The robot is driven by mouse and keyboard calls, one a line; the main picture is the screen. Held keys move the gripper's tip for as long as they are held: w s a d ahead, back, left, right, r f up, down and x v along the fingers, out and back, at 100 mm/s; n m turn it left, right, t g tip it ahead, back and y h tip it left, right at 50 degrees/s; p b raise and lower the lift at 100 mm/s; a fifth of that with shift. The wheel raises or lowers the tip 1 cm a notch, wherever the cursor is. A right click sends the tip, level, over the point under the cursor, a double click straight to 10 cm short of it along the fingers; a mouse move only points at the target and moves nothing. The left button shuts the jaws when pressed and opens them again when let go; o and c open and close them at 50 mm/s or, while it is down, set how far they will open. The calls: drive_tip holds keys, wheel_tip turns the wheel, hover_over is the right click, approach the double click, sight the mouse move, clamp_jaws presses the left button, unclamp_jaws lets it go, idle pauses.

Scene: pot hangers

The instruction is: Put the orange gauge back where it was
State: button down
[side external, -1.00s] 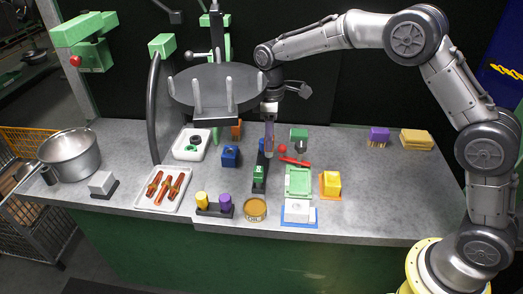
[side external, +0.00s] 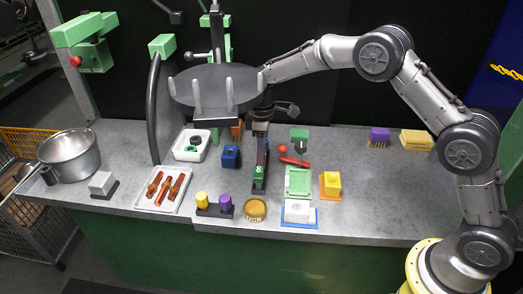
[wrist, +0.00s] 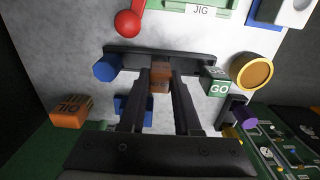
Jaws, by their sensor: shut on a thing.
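The orange gauge (wrist: 160,82), a small block with faint lettering, is between the two fingers of my gripper (wrist: 160,74) in the wrist view. My gripper is shut on it, over the middle of the long black rack (wrist: 190,57). A blue gauge (wrist: 107,68) is at one end of the rack and a green gauge (wrist: 214,82) marked GO is toward the other. In the side view my gripper (side external: 261,148) is low over the rack, behind the green gauge (side external: 258,171); the orange gauge is hidden there. I cannot tell whether it is fully seated.
Another orange block (wrist: 70,113) lies apart from the rack. A blue block (side external: 231,157) is just left of the rack, a red-handled tool (side external: 294,161) right of it. An orange round tin (side external: 255,209) stands in front. A dark round platform (side external: 215,88) overhangs behind.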

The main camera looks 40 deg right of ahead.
drive_tip(key=shift+f, duration=0.3)
drive_tip(key=shift+f, duration=0.2)
drive_tip(key=c, duration=0.6)
unclamp_jaws()
wheel_tip(320, 180, up, 13)
drive_tip(key=shift+r, duration=0.1)
